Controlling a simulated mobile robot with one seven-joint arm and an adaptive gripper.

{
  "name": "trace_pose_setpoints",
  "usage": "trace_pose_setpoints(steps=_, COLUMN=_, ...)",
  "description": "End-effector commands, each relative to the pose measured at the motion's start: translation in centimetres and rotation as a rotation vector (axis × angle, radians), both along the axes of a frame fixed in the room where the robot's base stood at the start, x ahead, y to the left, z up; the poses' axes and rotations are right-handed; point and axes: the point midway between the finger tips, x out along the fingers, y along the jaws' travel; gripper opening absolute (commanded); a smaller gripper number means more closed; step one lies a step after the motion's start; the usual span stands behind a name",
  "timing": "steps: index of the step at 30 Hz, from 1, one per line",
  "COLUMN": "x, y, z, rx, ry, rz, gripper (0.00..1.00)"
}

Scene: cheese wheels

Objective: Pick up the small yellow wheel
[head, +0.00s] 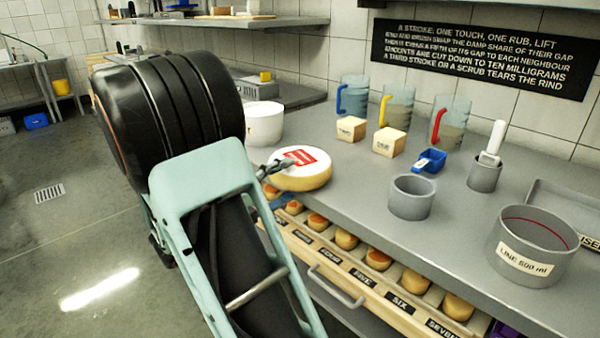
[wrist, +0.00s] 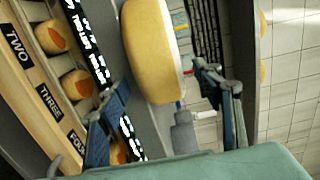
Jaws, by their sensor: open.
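Several small yellow to orange wheels lie in a row in the open wooden drawer (head: 330,257) under the counter edge. One small wheel (head: 346,239) is near the middle of the row, and more yellow ones (head: 458,307) are at the SIX and SEVEN end. In the wrist view, small wheels (wrist: 50,36) (wrist: 77,84) sit by the TWO and THREE labels. My gripper (head: 276,170) is open beside a larger wheel with a white top and red mark (head: 300,174). In the wrist view the larger wheel's yellow side (wrist: 150,50) shows ahead of and between my fingers (wrist: 160,80). My arm hides part of the drawer.
A white tub (head: 263,124) stands behind my arm.

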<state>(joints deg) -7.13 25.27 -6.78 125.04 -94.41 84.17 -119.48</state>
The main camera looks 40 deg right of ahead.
Motion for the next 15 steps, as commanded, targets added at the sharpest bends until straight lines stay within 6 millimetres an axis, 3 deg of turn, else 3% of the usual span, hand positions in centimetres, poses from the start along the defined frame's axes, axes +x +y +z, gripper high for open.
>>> trace_pose_setpoints(steps=8, x=0.06, y=-0.27, z=0.08, rx=0.0, ry=-0.001, rz=0.001, gripper=0.59)
trace_pose_setpoints(steps=15, x=0.05, y=-0.25, z=0.07, rx=0.0, ry=-0.001, rz=0.001, gripper=0.33)
